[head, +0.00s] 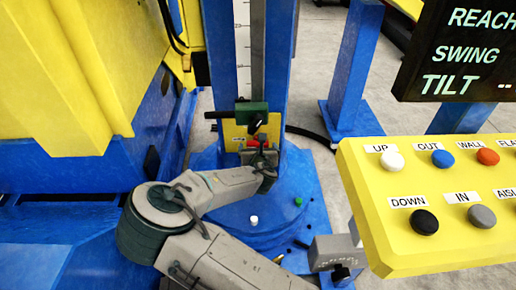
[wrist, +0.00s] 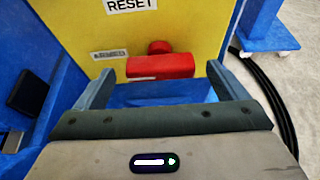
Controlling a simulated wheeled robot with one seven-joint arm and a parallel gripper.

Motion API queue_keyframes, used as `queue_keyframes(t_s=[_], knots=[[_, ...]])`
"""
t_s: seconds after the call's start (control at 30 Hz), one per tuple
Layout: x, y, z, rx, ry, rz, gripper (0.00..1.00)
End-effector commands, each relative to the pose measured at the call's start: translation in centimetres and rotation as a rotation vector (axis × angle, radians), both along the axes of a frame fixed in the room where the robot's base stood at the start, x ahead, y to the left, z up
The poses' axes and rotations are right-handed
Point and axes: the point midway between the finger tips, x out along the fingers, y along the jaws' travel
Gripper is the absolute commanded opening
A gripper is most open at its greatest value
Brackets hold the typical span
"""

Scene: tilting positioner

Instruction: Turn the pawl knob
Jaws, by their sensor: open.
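A red knob with a bar-shaped handle (wrist: 161,66) sits on a yellow panel (wrist: 70,25), with a small round red part behind its top. It also shows in the head view (head: 257,141), partly hidden by my gripper. My gripper (wrist: 160,70) is open and faces the panel. Its two fingers stand on either side of the red bar, with a gap on each side. The bar lies roughly level between the fingertips. Whether the fingertips reach past its front face cannot be told. A label reading RESET (wrist: 131,4) is above, and a small blurred label (wrist: 108,54) is left of it.
A green block (head: 251,115) with a dark handle is on the blue column (head: 219,50) above the panel. A yellow button box (head: 362,200) and a dark display (head: 450,50) stand at right. Yellow and blue machinery (head: 75,80) fills the left. Black cables (wrist: 272,100) run at right.

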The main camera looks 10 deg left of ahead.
Motion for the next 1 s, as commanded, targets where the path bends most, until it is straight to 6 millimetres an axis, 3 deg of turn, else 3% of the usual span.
queue_keyframes(t_s=[0.33, 0.37, 0.5, 1.0], knots=[[0.42, 0.10, -0.18, -0.001, 0.000, 0.000, 0.93], [0.42, 0.10, -0.18, -0.001, 0.000, 0.000, 0.87], [0.41, 0.11, -0.18, -0.001, 0.000, 0.000, 0.48], [0.47, -0.07, -0.20, 0.099, 0.025, -0.001, 0.48]])
